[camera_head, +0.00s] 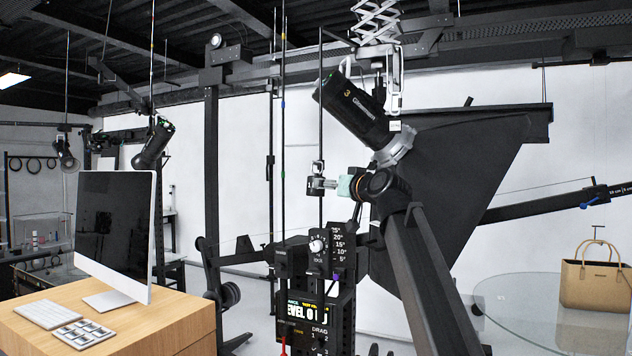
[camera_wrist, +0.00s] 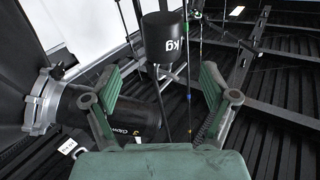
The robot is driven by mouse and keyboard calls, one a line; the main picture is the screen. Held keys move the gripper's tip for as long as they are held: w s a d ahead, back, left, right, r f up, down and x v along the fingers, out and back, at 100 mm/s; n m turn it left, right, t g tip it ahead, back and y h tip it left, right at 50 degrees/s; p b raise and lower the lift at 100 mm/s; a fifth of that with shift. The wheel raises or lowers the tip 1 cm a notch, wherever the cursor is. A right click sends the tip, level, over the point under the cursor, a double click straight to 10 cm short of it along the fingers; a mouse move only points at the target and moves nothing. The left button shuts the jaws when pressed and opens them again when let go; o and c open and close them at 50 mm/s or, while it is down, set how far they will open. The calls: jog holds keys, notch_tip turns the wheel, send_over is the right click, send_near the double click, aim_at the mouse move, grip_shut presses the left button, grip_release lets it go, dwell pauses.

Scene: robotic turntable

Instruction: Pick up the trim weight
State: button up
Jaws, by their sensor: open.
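The trim weight (camera_wrist: 163,40) appears to be the black cylinder with white "kg" lettering at the top centre of the wrist view. A thin rod runs below it in that picture. My gripper (camera_wrist: 162,80) is open, its two green-padded fingers spread either side of the line to the weight. The cylinder shows between and beyond the fingertips, and neither pad is seen touching it. In the head view my gripper (camera_head: 328,184) is beside a vertical rod at the centre. Small dark parts there are too small to identify surely.
A black lamp (camera_head: 355,108) hangs just above my wrist, and its barrel shows close to the left finger in the wrist view. A control panel (camera_head: 318,310) stands below. A wooden desk (camera_head: 180,318) with a monitor (camera_head: 115,225) is left. A tan bag (camera_head: 596,284) sits right.

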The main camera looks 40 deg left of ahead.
jog(key=shift+r+p+x, duration=0.2)
jog(key=shift+p+x, duration=1.5)
jog(key=shift+x, duration=2.15)
jog(key=shift+s, duration=0.15)
jog(key=c, duration=1.6)
jog(key=shift+r, duration=0.1)
grip_shut()
jog(key=shift+s+r, duration=0.1)
jog(key=shift+s+r+b, duration=0.2)
jog(key=shift+b, duration=0.2)
jog(key=s+d+r+b, duration=0.1)
jog(key=s+r+b, duration=0.1)
jog(key=s, duration=0.4)
jog(key=s+d+r+b, duration=0.2)
jog(key=s+r, duration=0.3)
jog(key=s, duration=0.2)
jog(key=shift+d+r, duration=0.2)
jog(key=shift+d, duration=0.15)
